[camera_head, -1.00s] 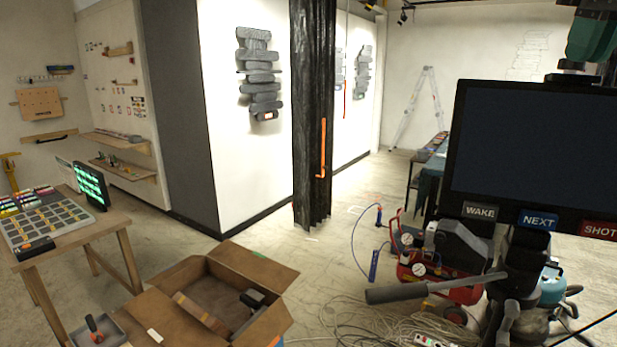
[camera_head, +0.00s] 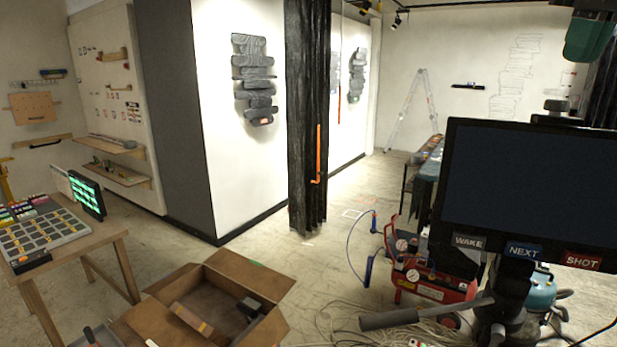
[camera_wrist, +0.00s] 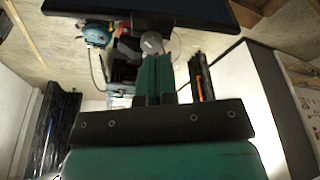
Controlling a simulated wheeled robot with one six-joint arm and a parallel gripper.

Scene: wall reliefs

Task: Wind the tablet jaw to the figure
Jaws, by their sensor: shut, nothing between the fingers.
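A dark tablet-like screen (camera_head: 530,185) stands at the right in the head view, with WAKE, NEXT and SHOT labels along its lower edge. A dark bracket (camera_head: 558,118) sits at its top edge; I cannot tell whether this is the jaw, and no figure can be read. A grey bar (camera_head: 400,316) sticks out to the left below the screen. In the wrist view the screen (camera_wrist: 140,12) shows at the top edge. My gripper (camera_wrist: 155,62) has teal fingers pressed together, empty, apart from the screen.
A red compressor (camera_head: 430,285) and loose cables (camera_head: 350,325) are on the floor left of the screen. An open cardboard box (camera_head: 250,270) stands at the front, a wooden table (camera_head: 110,228) at left. A black curtain (camera_head: 307,120) hangs mid-view. Floor behind the box is bare.

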